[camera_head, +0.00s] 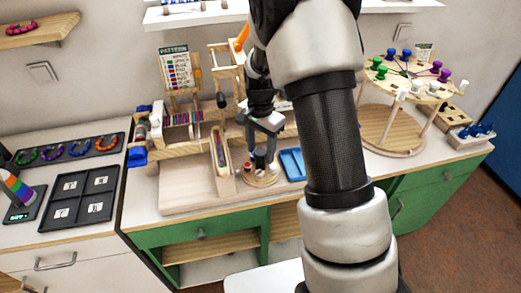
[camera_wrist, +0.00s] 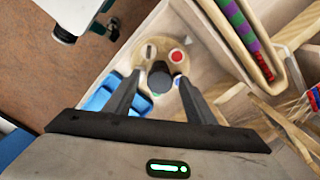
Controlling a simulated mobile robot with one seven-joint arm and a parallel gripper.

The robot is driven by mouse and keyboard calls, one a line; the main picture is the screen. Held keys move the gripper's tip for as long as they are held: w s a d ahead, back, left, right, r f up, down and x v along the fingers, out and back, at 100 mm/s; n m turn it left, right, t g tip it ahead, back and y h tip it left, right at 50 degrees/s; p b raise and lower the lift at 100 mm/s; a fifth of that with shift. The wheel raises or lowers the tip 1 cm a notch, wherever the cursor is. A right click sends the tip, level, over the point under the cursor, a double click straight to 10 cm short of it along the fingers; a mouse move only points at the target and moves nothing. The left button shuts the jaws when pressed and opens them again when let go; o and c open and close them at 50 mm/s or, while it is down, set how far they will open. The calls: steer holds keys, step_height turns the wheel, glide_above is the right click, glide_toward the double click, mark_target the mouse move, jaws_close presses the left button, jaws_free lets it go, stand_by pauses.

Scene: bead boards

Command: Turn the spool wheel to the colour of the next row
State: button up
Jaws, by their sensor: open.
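The spool wheel is a small round wooden disc (camera_head: 262,181) at the middle of the bench. In the wrist view the disc (camera_wrist: 150,45) carries a red spool (camera_wrist: 178,56), other coloured pieces at its rim and a dark round knob (camera_wrist: 160,78) at its centre. A grey pointer (camera_wrist: 192,40) lies beside the rim. My gripper (camera_wrist: 160,80) is open above the wheel, one finger on each side of the knob; contact cannot be told. It also shows from above the bench in the head view (camera_head: 262,147). A pattern card (camera_head: 174,67) with coloured rows stands behind; its words are too small.
A bead board (camera_head: 222,160) with purple and green beads stands left of the wheel, a blue tray (camera_head: 292,164) right of it. A wooden frame with stretched threads (camera_head: 182,118) is behind left. A round peg stand (camera_head: 410,80) is far right. My arm hides the bench's middle right.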

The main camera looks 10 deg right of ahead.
steer(key=shift+f, duration=0.2)
steer(key=shift+c, duration=0.5)
steer(key=c, duration=0.9)
steer(key=shift+c, duration=0.2)
steer(key=shift+n, duration=0.3)
steer(key=n+b, duration=0.1)
steer(key=n, duration=0.9)
steer(key=shift+r, duration=0.1)
steer(key=shift+n, duration=1.9)
